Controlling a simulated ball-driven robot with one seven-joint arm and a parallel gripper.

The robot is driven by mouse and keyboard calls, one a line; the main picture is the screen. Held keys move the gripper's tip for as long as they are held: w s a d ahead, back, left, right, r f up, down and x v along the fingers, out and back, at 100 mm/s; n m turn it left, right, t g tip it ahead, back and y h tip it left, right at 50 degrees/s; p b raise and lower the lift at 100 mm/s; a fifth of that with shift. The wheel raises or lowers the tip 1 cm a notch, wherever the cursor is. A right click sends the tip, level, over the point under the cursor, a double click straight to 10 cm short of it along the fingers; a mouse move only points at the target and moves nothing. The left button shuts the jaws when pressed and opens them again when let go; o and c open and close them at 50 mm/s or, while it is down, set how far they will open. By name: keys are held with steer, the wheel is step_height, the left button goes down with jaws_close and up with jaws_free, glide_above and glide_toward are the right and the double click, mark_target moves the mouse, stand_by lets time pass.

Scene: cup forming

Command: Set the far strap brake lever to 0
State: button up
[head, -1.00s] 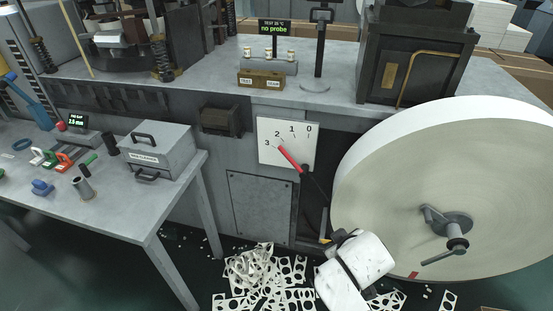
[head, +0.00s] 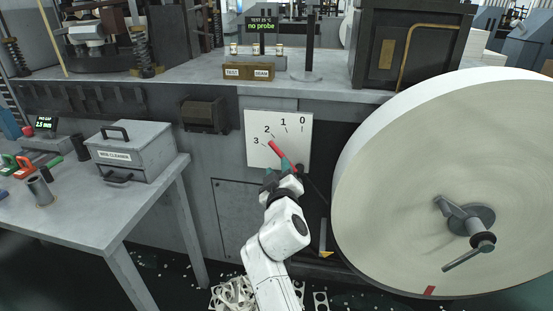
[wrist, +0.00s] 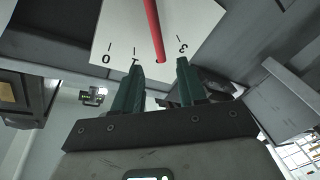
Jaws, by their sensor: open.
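The strap brake lever (head: 281,154) is a red bar in front of a white scale plate (head: 251,120) numbered 0 to 3 from right to left. In the head view it slants up and left, with its tip between 2 and 3. My gripper (head: 270,170) is at the plate's lower edge, by the lever's lower part, which it partly hides. In the wrist view my gripper (wrist: 159,66) is open, with green fingers apart. The red lever (wrist: 153,28) shows beyond and between the fingertips, with the plate (wrist: 190,20) behind it. Contact cannot be told.
A large pale roll (head: 400,190) with a crank stands close on the right. A side table (head: 90,205) with a grey drawer box (head: 140,150) is on the left. A dark box (head: 204,115) sticks out left of the plate. Punched scraps (head: 235,292) lie on the floor.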

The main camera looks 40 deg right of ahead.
mark_target(277, 152)
steer(key=x, duration=1)
steer(key=shift+w+d+b, duration=0.15)
steer(key=shift+d+b, duration=0.1)
steer(key=shift+b, duration=0.1)
steer(key=shift+c, duration=0.3)
jaws_close()
